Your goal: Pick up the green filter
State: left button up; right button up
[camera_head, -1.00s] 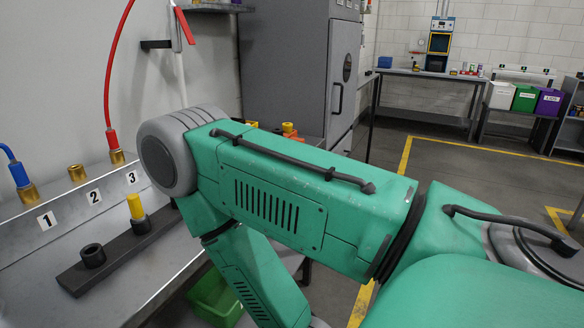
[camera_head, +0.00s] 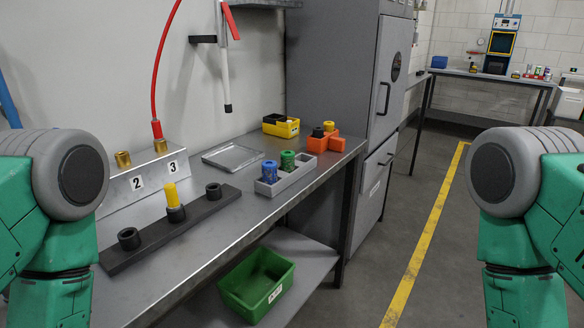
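The green filter (camera_head: 288,160) is a short cylinder with a dark top. It stands upright in a grey holder (camera_head: 300,174) on the metal bench, just behind and right of a blue filter (camera_head: 269,172) in the same holder. My left and right arms show as green links with grey joints at the left and right edges. Both grippers are out of view, and nothing touches the green filter.
A black rack (camera_head: 150,238) holds a yellow filter (camera_head: 171,192). A metal tray (camera_head: 232,157), a yellow bin (camera_head: 288,129) and an orange holder (camera_head: 336,142) stand along the bench (camera_head: 215,245). A green crate (camera_head: 258,284) sits below. Floor on the right is clear.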

aim_at(287, 156)
jog(key=i+l+u, duration=0.2)
jog(key=i+l, duration=0.15)
jog(key=l, duration=0.3)
jog(key=i+l+u, duration=0.1)
jog(key=l, duration=0.25)
jog(key=i+l+u, duration=0.1)
jog(key=i+l, duration=0.15)
jog(key=l, duration=0.1)
